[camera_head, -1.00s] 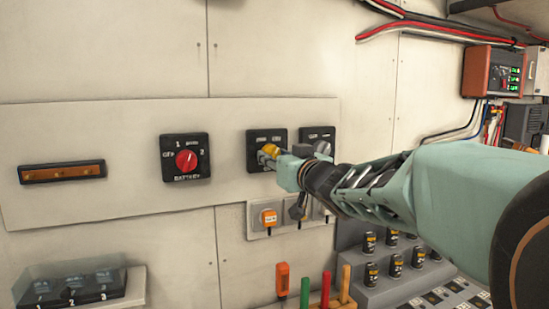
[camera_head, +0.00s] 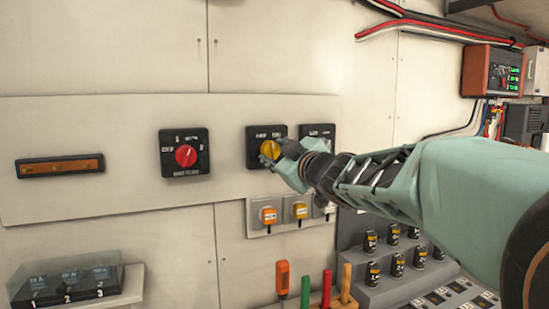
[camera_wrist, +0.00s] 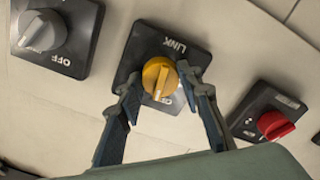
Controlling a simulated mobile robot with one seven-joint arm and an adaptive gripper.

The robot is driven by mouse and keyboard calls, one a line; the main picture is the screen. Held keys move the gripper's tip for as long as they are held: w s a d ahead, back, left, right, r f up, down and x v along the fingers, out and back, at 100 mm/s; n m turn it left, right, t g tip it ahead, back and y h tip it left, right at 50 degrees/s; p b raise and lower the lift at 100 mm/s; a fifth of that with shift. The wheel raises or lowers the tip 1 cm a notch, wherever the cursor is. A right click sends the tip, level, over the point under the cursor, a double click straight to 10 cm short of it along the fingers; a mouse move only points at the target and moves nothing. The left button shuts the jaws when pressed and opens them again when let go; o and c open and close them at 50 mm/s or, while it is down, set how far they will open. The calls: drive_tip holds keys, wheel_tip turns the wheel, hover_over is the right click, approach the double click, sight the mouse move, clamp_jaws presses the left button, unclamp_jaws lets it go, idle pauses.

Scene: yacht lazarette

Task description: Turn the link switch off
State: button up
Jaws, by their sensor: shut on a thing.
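The link switch is a yellow round knob (camera_head: 270,150) on a black square plate (camera_head: 256,133), mounted on the pale wall panel. In the wrist view the same yellow knob (camera_wrist: 160,76) sits on its plate marked LINK (camera_wrist: 178,47). My gripper (camera_head: 280,155) is at the knob from the right in the head view. In the wrist view my gripper (camera_wrist: 158,88) has one finger on each side of the knob, shut on it. The fingers hide part of the plate, and the knob's exact pointing is hard to read.
A red battery switch (camera_head: 185,156) is to the left; it also shows in the wrist view (camera_wrist: 275,125). A grey switch (camera_wrist: 42,31) is on the other side, partly hidden by my arm in the head view. Orange and yellow capped units (camera_head: 268,215) sit below.

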drive_tip(key=shift+r+n+b, duration=0.1)
drive_tip(key=shift+n+b, duration=0.5)
drive_tip(key=shift+n, duration=1.4)
drive_tip(key=o, duration=1.2)
drive_tip(key=shift+c, duration=0.2)
drive_tip(key=shift+d+r, duration=0.1)
drive_tip(key=shift+r, duration=4.9)
